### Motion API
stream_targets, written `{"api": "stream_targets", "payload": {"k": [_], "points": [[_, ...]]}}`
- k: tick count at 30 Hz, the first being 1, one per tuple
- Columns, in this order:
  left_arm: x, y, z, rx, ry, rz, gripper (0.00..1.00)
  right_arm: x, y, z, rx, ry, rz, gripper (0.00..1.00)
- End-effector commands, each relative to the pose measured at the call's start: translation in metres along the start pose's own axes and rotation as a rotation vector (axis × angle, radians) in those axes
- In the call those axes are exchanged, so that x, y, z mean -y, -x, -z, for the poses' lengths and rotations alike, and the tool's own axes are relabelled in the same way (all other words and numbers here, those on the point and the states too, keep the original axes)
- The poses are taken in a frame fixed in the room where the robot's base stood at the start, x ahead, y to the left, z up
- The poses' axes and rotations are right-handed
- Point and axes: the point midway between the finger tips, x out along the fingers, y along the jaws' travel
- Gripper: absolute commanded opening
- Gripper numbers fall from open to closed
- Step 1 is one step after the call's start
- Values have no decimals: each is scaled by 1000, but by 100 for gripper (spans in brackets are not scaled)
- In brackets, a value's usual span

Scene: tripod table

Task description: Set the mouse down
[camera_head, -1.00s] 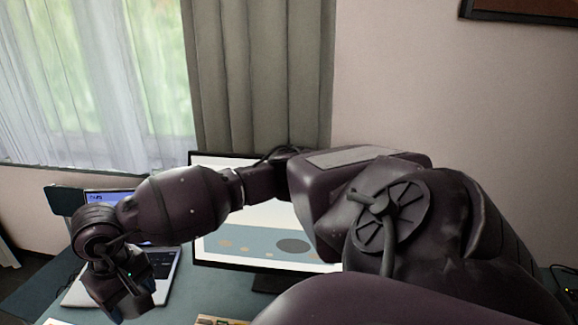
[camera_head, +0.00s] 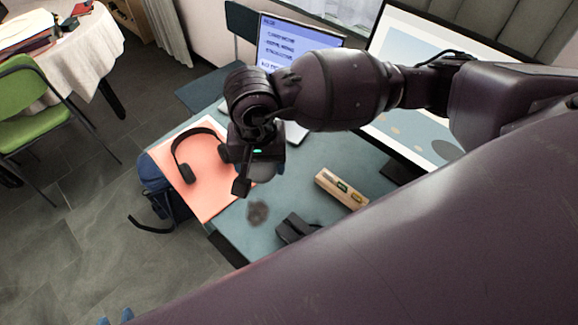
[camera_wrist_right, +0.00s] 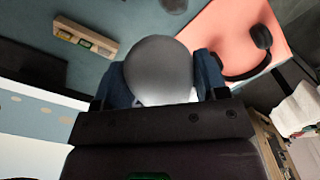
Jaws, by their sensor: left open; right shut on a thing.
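The mouse (camera_wrist_right: 160,68) is a smooth grey rounded body between the two blue fingers of my right gripper (camera_wrist_right: 160,85) in the right wrist view. The right gripper is shut on it. In the head view the right gripper (camera_head: 250,172) is over the desk (camera_head: 300,182), beside the coral mat's right edge, and hides most of the mouse. Whether the mouse touches the desk cannot be told. Of my left gripper (camera_head: 116,318), only blue tips show at the bottom left edge, apart from each other, over the floor.
Black headphones (camera_head: 183,158) lie on the coral mat (camera_head: 215,200). A wooden holder (camera_head: 341,189), a grey patch (camera_head: 258,213) and a black object (camera_head: 296,229) are nearby. A laptop (camera_head: 290,45) and monitor (camera_head: 420,120) stand behind.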

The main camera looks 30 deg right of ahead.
Motion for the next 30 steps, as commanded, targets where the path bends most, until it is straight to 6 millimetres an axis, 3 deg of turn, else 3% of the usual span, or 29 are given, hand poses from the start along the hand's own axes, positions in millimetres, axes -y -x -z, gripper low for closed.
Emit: {"api": "stream_targets", "payload": {"k": [18, 22, 30], "points": [[-1, -5, 2, -11, -1, -2, 43, -1, -126, -1, 5, -1, -2, 42], [-1, -5, 1, -10, 0, -2, 43, -1, -145, -1, 4, 1, -2, 42], [-2, -5, -2, -4, 1, -2, 43, 0, -161, -1, 3, 1, -1, 42]]}}
